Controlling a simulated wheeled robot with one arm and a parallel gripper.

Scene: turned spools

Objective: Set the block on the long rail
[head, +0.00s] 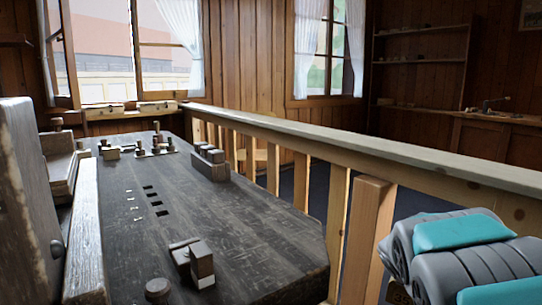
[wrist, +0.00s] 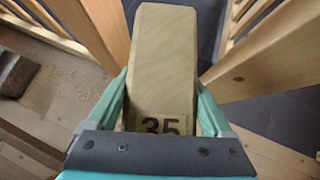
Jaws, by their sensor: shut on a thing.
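The block (wrist: 165,50) is a pale tan wooden piece with a dark "35" on its near part. In the wrist view my gripper (wrist: 162,88) is shut on it, one teal finger along each side. The long rail (head: 400,153) is a pale wooden top bar on balusters, running from the back middle to the right edge in the head view. My grey and teal arm shows at the lower right there, in front of the rail.
A dark worktop (head: 215,240) left of the rail carries small blocks (head: 208,155), a pale-topped block (head: 200,262) and a round knob-like piece (head: 158,289). Wooden beams (wrist: 270,50) flank the block in the wrist view.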

